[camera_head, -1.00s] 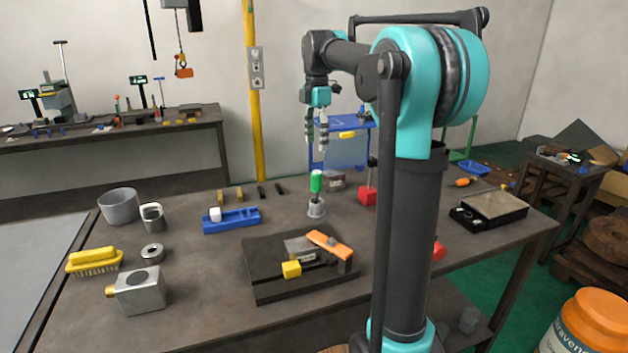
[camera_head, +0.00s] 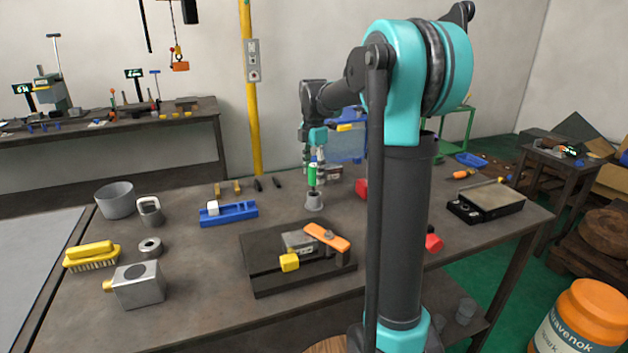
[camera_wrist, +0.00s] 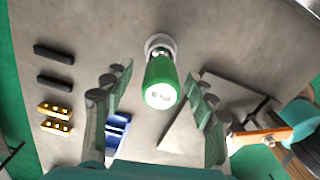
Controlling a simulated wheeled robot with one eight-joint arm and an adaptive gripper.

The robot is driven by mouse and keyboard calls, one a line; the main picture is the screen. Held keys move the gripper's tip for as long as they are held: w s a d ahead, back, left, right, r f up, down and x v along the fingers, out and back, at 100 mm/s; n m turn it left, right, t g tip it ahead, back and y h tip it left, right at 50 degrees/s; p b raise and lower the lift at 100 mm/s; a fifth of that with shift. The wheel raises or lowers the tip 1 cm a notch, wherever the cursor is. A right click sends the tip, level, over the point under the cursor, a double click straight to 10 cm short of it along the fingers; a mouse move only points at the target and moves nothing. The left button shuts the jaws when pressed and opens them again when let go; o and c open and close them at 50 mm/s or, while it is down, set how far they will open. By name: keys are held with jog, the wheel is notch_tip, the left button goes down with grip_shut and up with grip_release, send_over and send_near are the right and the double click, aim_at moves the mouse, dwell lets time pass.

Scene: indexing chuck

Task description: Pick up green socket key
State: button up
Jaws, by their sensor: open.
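The green socket key (camera_head: 312,177) stands upright in a small grey holder (camera_head: 314,203) on the table. In the wrist view the green key (camera_wrist: 161,82) points up towards the camera, with its grey holder (camera_wrist: 160,42) behind it. My gripper (camera_head: 313,168) is open and close above the key in the head view. In the wrist view its fingers (camera_wrist: 160,100) are spread, one on each side of the key with gaps to both. I cannot tell exactly how far down the fingers reach along the key.
A blue tray (camera_head: 238,215) with a white piece lies left of the key. A dark fixture (camera_head: 262,281) with an orange handle (camera_head: 327,236) is in front of it. A red block (camera_head: 361,189) stands to the right. The table around the holder is fairly clear.

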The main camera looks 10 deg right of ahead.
aim_at(314, 182)
jog(key=shift+f, duration=1.95)
jog(key=shift+c, duration=0.5)
grip_shut()
